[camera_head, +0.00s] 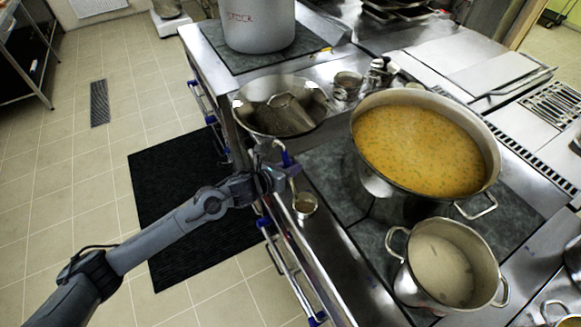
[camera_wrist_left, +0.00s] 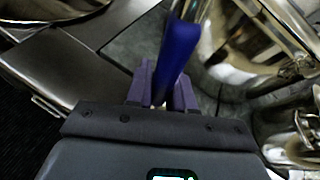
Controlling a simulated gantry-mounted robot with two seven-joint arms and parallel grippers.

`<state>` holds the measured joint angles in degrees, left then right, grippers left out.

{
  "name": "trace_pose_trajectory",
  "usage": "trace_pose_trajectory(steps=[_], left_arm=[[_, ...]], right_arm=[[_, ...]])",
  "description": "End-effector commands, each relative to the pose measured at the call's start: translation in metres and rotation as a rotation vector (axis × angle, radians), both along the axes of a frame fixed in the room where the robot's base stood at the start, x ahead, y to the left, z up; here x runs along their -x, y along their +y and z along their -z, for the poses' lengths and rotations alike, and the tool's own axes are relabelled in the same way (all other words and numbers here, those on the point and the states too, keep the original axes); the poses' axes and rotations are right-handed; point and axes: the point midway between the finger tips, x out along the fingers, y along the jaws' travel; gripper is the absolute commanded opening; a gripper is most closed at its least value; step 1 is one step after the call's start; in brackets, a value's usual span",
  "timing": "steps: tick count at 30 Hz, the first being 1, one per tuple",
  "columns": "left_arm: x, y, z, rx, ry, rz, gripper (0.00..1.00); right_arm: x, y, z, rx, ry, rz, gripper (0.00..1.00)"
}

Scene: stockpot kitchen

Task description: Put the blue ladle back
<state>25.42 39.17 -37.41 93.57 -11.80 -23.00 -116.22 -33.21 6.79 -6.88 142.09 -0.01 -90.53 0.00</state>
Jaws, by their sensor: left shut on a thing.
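The blue ladle (camera_head: 286,158) is in my left gripper (camera_head: 277,176), near the left edge of the counter. Its metal cup (camera_head: 305,204) hangs below the gripper, over the counter's front strip. In the left wrist view the ladle's blue handle (camera_wrist_left: 179,45) stands between the purple fingers of my left gripper (camera_wrist_left: 162,88), which are shut on it. The cup is hidden in the wrist view. My right gripper is not in view.
A large pot of yellow soup (camera_head: 420,145) stands right of the gripper. A rail (camera_head: 285,265) with blue brackets runs along the counter's side.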

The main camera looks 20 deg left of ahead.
Motion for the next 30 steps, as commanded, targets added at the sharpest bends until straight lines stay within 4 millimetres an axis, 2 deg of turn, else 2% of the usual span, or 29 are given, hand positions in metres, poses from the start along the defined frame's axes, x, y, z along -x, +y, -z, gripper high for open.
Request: trace_pose_trajectory(steps=[1,2,6,7,19,23,30], left_arm=[[0.000,0.000,0.002,0.001,-0.002,0.000,0.00],[0.000,0.000,0.003,-0.001,0.000,0.000,0.24],[0.000,0.000,0.002,0.000,0.000,0.000,0.45],[0.000,0.000,0.002,0.000,0.000,0.000,0.48],[0.001,0.000,-0.003,0.000,0.001,0.000,0.48],[0.013,0.006,-0.006,-0.003,0.001,-0.001,0.48],[0.052,0.021,-0.021,-0.005,0.002,0.002,0.48]], right_arm=[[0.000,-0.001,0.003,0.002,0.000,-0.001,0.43],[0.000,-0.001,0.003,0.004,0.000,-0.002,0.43],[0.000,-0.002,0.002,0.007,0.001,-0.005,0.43],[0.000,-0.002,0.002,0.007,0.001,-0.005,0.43],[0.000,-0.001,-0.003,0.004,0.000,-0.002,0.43],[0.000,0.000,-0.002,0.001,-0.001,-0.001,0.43],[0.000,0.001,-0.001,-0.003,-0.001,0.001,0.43]])
